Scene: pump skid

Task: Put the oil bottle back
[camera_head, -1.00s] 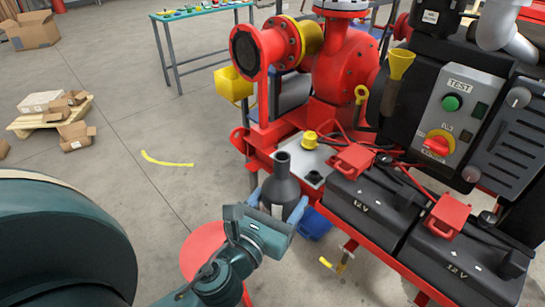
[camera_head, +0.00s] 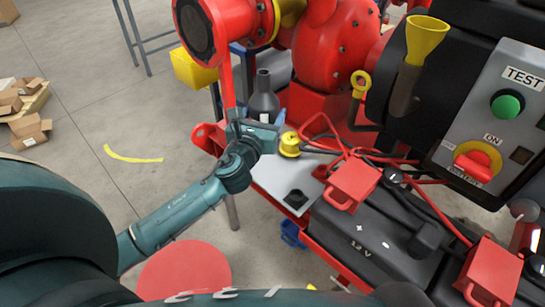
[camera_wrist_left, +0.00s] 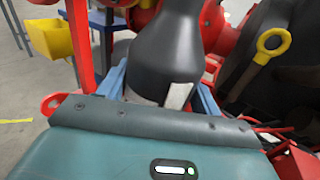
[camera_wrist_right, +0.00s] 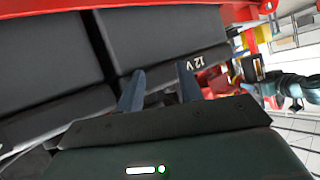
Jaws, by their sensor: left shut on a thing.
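The oil bottle (camera_head: 263,98) is dark grey with a narrow neck. It stands upright in my left gripper (camera_head: 264,122), beyond the far left side of the grey plate and near the red pump. In the left wrist view the bottle (camera_wrist_left: 165,45) is between the two blue fingers of the left gripper (camera_wrist_left: 162,92), which is shut on it. The wrist body hides its lower part, so I cannot tell whether its base touches anything. My right gripper (camera_wrist_right: 160,88) is open and empty, in front of the black batteries (camera_wrist_right: 150,35).
The grey plate (camera_head: 270,178) carries a yellow cap-like piece (camera_head: 290,147) and a dark round piece (camera_head: 296,198). Red clamps (camera_head: 351,183) and cables lie over the batteries. A yellow funnel (camera_head: 424,38) stands by the control box (camera_head: 490,120). A red round stool (camera_head: 185,272) is below.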

